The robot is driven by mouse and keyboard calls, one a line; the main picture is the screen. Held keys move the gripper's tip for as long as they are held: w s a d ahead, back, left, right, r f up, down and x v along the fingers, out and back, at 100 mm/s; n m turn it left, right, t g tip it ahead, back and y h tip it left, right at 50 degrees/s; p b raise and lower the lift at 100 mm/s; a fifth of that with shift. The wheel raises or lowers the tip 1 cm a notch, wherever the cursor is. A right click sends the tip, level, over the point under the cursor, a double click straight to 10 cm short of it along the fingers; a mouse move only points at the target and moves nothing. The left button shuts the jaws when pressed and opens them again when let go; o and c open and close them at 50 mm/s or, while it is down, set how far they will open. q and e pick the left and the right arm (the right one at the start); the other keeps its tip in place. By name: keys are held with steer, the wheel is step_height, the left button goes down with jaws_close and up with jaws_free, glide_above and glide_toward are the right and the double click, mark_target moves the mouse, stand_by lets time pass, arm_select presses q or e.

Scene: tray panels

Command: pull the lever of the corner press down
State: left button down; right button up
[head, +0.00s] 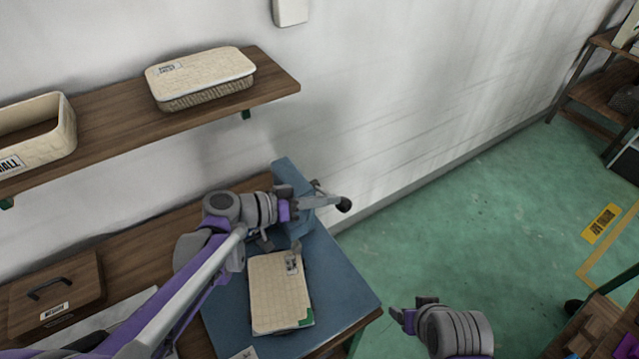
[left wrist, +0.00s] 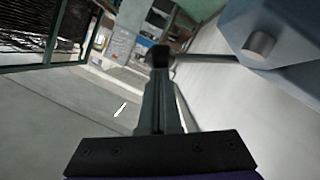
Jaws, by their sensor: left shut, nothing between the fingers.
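The blue corner press (head: 345,272) stands on the wooden bench, and its upright body also shows in the left wrist view (left wrist: 285,35). Its lever is a thin rod (left wrist: 208,59) with a black knob (head: 344,205). The rod sticks out sideways from the press body. My left gripper (head: 330,202) is shut and empty, its fingers pointing right at the knob. In the left wrist view the knob (left wrist: 160,57) lies at the fingertips; I cannot tell whether they touch. My right gripper (head: 399,316) is low, right of the press; its finger opening is unclear.
A cream panel (head: 275,300) with a green corner lies on the press base. A shelf (head: 110,122) above holds a lidded basket (head: 200,80) and an open bin (head: 62,125). A wooden box (head: 80,278) is at left.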

arm_select(q)
step_height(320, 180, down, 6)
steer(key=s+d+m+t+y+b, duration=0.1)
steer(key=s+m, duration=0.1)
steer(key=m, duration=0.2)
steer(key=shift+s+d+f+y+b, duration=0.15)
steer(key=shift+d+y+b, duration=0.1)
steer(key=shift+y+b, duration=0.1)
arm_select(e)
steer(key=shift+s+f, duration=0.2)
steer(key=shift+f, duration=0.35)
steer(key=shift+s+f, duration=0.2)
steer(key=shift+f, duration=0.35)
